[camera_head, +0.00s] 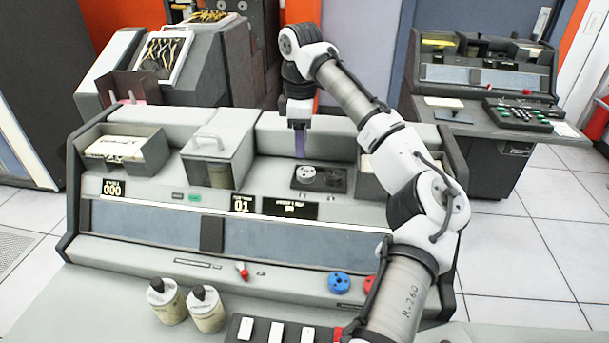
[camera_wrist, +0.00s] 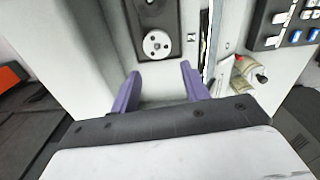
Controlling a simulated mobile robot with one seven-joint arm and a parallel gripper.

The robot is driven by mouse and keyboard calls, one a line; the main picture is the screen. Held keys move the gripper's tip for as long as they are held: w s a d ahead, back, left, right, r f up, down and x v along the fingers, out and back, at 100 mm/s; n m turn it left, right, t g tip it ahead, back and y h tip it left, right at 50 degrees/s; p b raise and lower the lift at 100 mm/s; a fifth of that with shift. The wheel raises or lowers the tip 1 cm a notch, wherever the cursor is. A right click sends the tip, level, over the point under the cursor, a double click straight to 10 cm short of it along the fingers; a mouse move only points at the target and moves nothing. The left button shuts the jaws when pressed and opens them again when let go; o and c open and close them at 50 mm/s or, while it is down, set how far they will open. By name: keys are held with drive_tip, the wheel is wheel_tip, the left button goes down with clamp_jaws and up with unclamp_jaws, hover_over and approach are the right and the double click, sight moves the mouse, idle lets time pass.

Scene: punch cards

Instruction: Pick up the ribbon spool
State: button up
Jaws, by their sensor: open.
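A pale grey ribbon spool (camera_head: 306,175) lies flat on a dark plate (camera_head: 317,189) on the console top. In the wrist view this spool (camera_wrist: 157,44) shows as a round face with several holes, just beyond the fingertips. A darker spool (camera_head: 336,179) sits beside it on the same plate, and its edge shows at the top of the wrist view (camera_wrist: 147,8). My gripper (camera_head: 300,143) has purple fingers and is above and behind the plate in the head view. In the wrist view my gripper (camera_wrist: 160,75) is open and empty, apart from the spool.
A lidded clear bin (camera_head: 212,160) stands left of the plate, with a card tray (camera_head: 125,150) farther left. Two bottles (camera_head: 167,302) stand at the front. A blue disc (camera_head: 339,282) and a red disc (camera_head: 370,283) are near my forearm. Another console (camera_head: 480,75) stands at back right.

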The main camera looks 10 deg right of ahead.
sight(304, 167)
wheel_tip(304, 167, down, 3)
drive_tip(key=shift+r, duration=0.15)
drive_tip(key=f, duration=0.1)
drive_tip(key=f+p, duration=0.1)
drive_tip(key=f, duration=0.2)
drive_tip(key=shift+d, duration=0.35)
drive_tip(key=shift+f, duration=0.6)
drive_tip(key=c, duration=0.6)
drive_tip(key=shift+r+p, duration=2.35)
drive_tip(key=shift+r, duration=4.25)
drive_tip(key=shift+a, duration=0.1)
